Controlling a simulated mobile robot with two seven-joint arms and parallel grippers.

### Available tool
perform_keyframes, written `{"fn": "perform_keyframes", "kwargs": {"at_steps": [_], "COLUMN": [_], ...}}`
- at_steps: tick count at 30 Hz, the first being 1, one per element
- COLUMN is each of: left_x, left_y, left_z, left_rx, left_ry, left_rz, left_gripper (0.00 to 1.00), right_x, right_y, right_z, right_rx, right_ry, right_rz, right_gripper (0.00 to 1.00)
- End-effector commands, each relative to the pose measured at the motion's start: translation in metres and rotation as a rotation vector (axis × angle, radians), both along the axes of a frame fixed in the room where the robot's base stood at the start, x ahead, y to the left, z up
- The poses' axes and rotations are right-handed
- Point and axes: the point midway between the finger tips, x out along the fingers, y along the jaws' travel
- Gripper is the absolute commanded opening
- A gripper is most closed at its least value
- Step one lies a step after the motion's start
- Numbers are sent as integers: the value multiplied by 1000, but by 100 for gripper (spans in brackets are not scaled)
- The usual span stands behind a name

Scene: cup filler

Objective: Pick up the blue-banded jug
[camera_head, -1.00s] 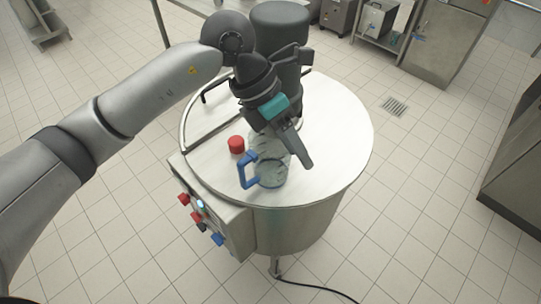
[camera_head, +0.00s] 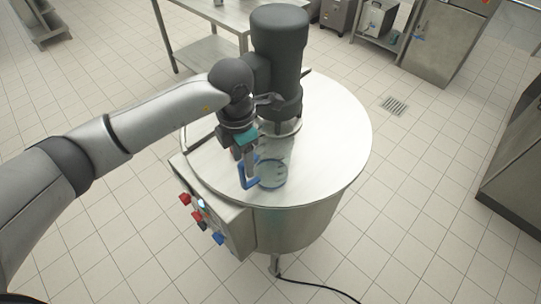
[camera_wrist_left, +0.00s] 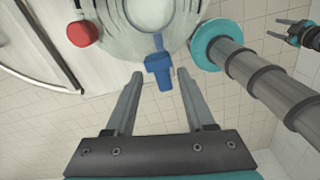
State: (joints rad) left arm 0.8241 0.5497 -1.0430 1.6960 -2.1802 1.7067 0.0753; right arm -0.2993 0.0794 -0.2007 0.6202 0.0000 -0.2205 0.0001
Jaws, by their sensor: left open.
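The clear jug (camera_head: 272,174) stands on the round steel lid, with its blue handle (camera_head: 243,180) toward the left. In the left wrist view the jug (camera_wrist_left: 150,14) is partly cut off at the top. Its blue handle (camera_wrist_left: 158,72) points toward the camera, between the fingertips. My left gripper (camera_head: 248,172) is open at the handle, with one finger on each side in the left wrist view (camera_wrist_left: 160,74). I cannot tell if they touch it. A dark gripper (camera_wrist_left: 293,32), apparently my right one, shows small at the wrist view's right edge.
The steel drum (camera_head: 335,150) carries a tall dark dispenser (camera_head: 280,45) behind the jug. A control box (camera_head: 215,215) with coloured buttons is on the drum's front left. The lid's right side is clear.

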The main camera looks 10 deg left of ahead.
Motion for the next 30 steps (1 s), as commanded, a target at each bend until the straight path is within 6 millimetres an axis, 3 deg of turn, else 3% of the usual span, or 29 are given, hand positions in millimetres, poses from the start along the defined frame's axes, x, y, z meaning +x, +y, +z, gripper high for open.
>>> {"fn": "perform_keyframes", "kwargs": {"at_steps": [12, 21, 30], "left_x": [-12, -11, -11], "left_y": [3, 3, 3], "left_z": [-47, -53, -53], "left_rx": [0, -1, -1], "left_ry": [3, -1, -1], "left_rz": [0, -1, -1], "left_gripper": [54, 54, 22], "right_x": [0, 0, 0], "right_y": [0, 0, -1], "right_z": [13, 12, 13], "right_rx": [0, -1, -1], "right_ry": [0, 0, 0], "right_rz": [1, 0, 0], "right_gripper": [50, 50, 50]}}
